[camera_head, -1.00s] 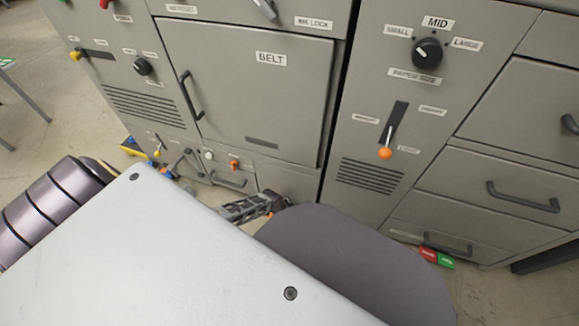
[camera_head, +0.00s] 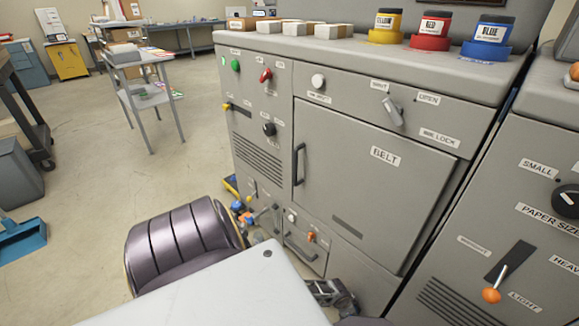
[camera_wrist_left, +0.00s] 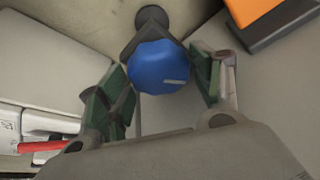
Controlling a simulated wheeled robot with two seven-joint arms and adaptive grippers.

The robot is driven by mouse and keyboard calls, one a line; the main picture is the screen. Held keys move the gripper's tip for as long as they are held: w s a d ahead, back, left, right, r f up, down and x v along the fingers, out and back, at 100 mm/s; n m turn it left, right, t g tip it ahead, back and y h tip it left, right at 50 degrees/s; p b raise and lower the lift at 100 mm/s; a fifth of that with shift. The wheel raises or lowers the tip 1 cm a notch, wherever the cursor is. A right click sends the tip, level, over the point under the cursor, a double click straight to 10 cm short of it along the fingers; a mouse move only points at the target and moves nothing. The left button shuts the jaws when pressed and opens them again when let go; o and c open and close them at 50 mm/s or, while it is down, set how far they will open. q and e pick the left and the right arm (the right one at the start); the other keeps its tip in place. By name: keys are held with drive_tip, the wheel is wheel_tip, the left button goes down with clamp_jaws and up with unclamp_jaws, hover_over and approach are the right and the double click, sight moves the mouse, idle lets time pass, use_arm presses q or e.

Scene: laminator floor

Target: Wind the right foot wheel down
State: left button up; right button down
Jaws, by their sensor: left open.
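In the left wrist view, a round blue wheel (camera_wrist_left: 158,68) with a pale mark on its face sits on a dark mount. My left gripper (camera_wrist_left: 163,88) is open, with one green-padded finger on each side of the wheel. I cannot tell whether either finger touches it. No label shows whether this is the right foot wheel. In the head view, small blue and orange parts (camera_head: 241,211) show low at the machine's left end, partly behind my left arm. Part of my right gripper (camera_head: 331,293) shows at the bottom, its jaws unclear.
The grey machine front has a BELT door (camera_head: 375,185) and an orange-tipped lever (camera_head: 492,295). Ink pots, including a blue one (camera_head: 489,35), stand on top. An orange part (camera_wrist_left: 262,12) and red handle (camera_wrist_left: 42,147) show near the left gripper.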

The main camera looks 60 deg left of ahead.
use_arm(q)
drive_tip(key=shift+d+n+y+p, duration=0.1)
drive_tip(key=shift+n+y+p, duration=0.25)
drive_tip(key=shift+n, duration=0.65)
drive_tip(key=shift+n+y, duration=0.25)
drive_tip(key=shift+n, duration=0.65)
drive_tip(key=shift+d+n+y, duration=0.1)
drive_tip(key=shift+n+y, duration=0.2)
drive_tip(key=shift+n, duration=0.4)
